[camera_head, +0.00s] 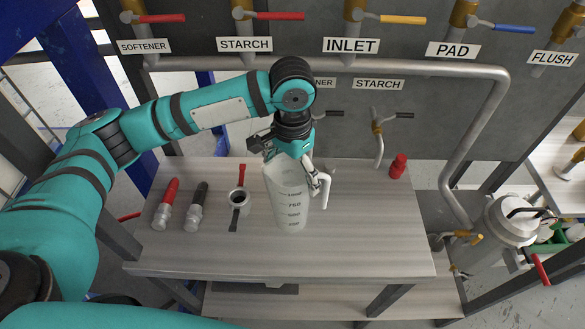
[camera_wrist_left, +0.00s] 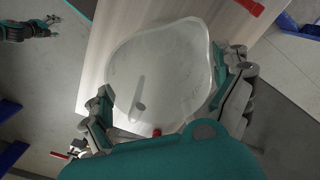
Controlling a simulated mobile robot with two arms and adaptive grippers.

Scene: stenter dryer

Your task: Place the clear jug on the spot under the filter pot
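The clear jug (camera_head: 289,203) is a translucent measuring jug with printed volume marks and a handle on its right. It looks upright over the table, but I cannot tell whether its base touches the top. My left gripper (camera_head: 290,165) is at its upper part. In the left wrist view its fingers (camera_wrist_left: 168,100) press on opposite sides of the jug (camera_wrist_left: 155,75). The filter pot appears to be the metal vessel (camera_head: 508,222) at the far right; the spot under it is not clearly visible. A small teal arm end, likely my right gripper (camera_wrist_left: 45,25), shows at the wrist view's upper left.
A red item (camera_head: 398,166) stands at the back right. Labelled valves and a grey pipe (camera_head: 490,120) run behind. The table's right front is clear.

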